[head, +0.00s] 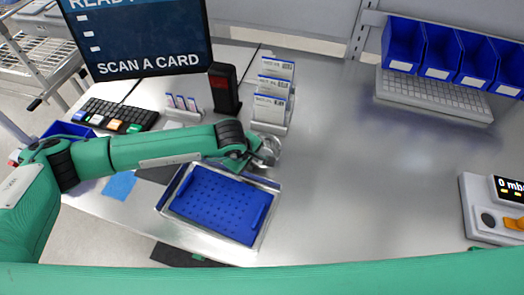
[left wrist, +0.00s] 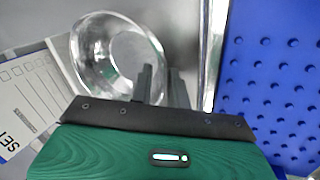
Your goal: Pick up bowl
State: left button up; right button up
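A small clear, shiny bowl (head: 268,152) is at the end of my left arm, just past the back right corner of the tray. In the left wrist view the bowl (left wrist: 113,55) shows large, with its open side towards the camera. My left gripper (head: 257,158) is at its near edge. In the left wrist view its two dark fingers (left wrist: 163,88) are close together at the bowl's right rim, with a narrow gap between them. I cannot tell whether they press on the rim. My right gripper is not in view.
A metal tray with a blue perforated insert (head: 215,205) lies right below the left forearm. A card rack (head: 272,95), a dark red-fronted device (head: 224,88), a keyboard (head: 118,114) and a monitor stand behind. Blue bins (head: 440,52) are at the back right. The steel table's middle right is clear.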

pick_arm(q)
jog(key=shift+c, duration=0.5)
grip_shut()
jog(key=shift+r, duration=0.15)
